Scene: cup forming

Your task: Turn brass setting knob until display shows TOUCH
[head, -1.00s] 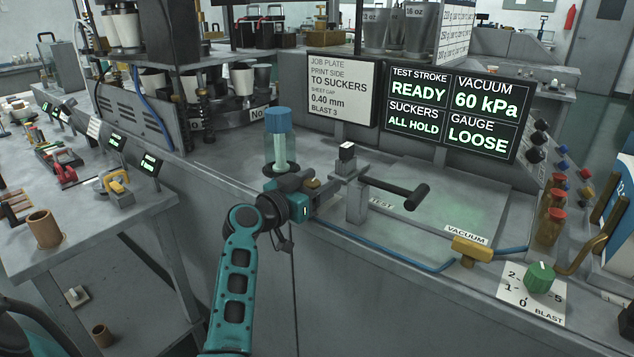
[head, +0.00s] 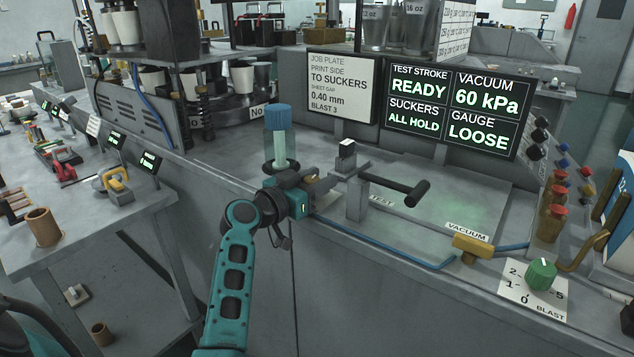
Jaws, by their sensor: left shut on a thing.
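The brass setting knob (head: 311,186) shows as a small brass piece at the left end of the test-stroke fixture (head: 357,200). My left gripper (head: 308,190) is at it, shut on the knob, and its fingers and body hide part of it. The display (head: 453,108) on the right shows TEST STROKE READY, VACUUM 60 kPa, SUCKERS ALL HOLD and GAUGE LOOSE. My right gripper is not in view.
A clear cylinder with a blue cap (head: 279,135) stands just behind my gripper. A black-handled lever (head: 398,186) reaches right over the test plate. A green blast knob (head: 540,275) and a brass vacuum valve (head: 473,247) sit at the right front.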

